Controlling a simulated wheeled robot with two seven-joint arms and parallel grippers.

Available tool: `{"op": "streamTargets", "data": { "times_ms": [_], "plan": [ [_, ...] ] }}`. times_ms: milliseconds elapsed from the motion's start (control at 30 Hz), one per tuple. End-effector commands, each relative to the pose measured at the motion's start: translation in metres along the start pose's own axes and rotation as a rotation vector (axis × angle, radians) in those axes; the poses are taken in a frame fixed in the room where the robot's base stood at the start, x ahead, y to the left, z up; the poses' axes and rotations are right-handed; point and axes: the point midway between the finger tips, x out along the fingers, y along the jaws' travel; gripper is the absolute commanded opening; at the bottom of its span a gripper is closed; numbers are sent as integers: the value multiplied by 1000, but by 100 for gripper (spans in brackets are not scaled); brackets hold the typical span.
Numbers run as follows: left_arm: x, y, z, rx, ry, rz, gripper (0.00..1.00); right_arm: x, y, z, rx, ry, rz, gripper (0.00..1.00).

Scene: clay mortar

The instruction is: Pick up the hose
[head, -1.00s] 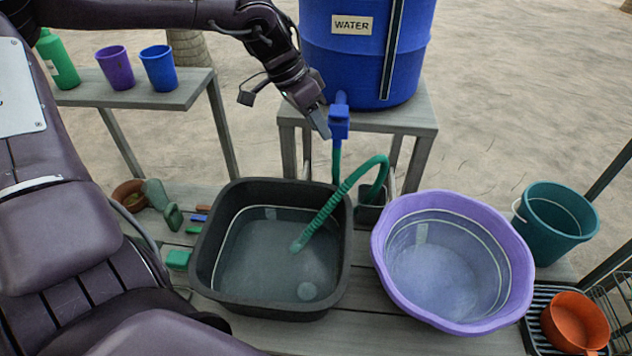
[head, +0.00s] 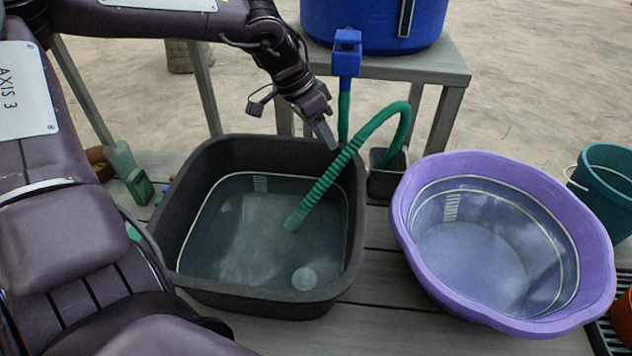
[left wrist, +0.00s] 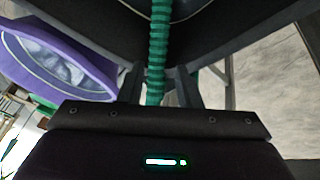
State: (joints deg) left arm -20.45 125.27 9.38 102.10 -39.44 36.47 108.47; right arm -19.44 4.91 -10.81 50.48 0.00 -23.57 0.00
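The green ribbed hose (head: 326,188) runs from the blue tap (head: 347,52), arches over, and its free end hangs into the black tub (head: 190,215). My left gripper (head: 329,136) is at the tub's back rim, close beside the sloping part of the hose. In the left wrist view the hose (left wrist: 158,45) passes between the two fingers of my left gripper (left wrist: 158,82). A gap shows on each side of it, so the fingers are open. My right gripper is out of view.
A purple basin (head: 415,225) stands right of the tub, with a teal bucket (head: 610,185) beyond it. A small dark container (head: 385,182) sits behind, under the hose arch. A blue water barrel (head: 345,25) stands on a grey stand (head: 440,68) behind.

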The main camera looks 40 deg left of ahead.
Motion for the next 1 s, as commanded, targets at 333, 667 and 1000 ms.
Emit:
{"op": "streamTargets", "data": {
  "times_ms": [333,667,1000],
  "plan": [
    [46,2,2,0,-5,0,31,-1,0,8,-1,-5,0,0],
    [63,2,0,0,0,-1,31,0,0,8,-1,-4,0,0],
    [62,2,0,1,1,-1,7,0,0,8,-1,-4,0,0]
  ]
}}
